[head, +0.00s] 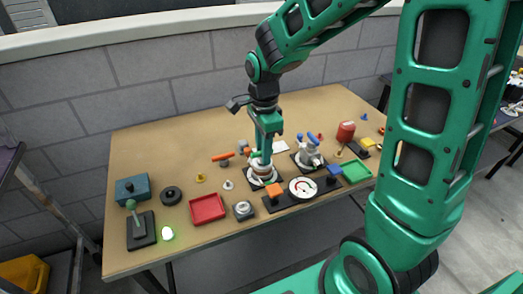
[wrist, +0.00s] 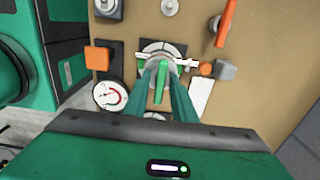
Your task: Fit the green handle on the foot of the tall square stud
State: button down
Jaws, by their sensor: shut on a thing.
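My gripper (head: 265,151) points down over a round metal valve fitting (head: 262,171) on a black plate. The fitting also shows beyond the fingertips in the wrist view, with its white and black base plate (wrist: 149,46). In the wrist view my gripper (wrist: 160,72) is shut on the green handle (wrist: 161,84), a bright green bar between the two fingers. The handle is at or just above the fitting; I cannot tell whether they touch. The fingers and handle hide the middle of the fitting, and I cannot make out the tall square stud.
A second valve fitting (head: 309,156) with blue and red parts stands just right. A red tray (head: 207,209) and green tray (head: 357,171) lie either side. The left back of the table is clear.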

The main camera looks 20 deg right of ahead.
jog(key=shift+f, duration=0.25)
dwell(0.5)
jog(key=c, duration=1.1)
grip_release()
jog(key=shift+r, duration=0.15)
jog(key=shift+r, duration=3.65)
jog(key=s+d+n, duration=0.4)
jog(key=s+d, duration=0.1)
jog(key=s, duration=0.2)
jog(key=s+d+n, duration=0.3)
jog(key=s+d, duration=0.3)
jog(key=s, duration=0.2)
jog(key=s+d+n, duration=0.4)
jog(key=s+d, duration=0.2)
jog(key=s, duration=0.2)
jog(key=shift+s+n, duration=0.15)
jog(key=shift+n, duration=0.15)
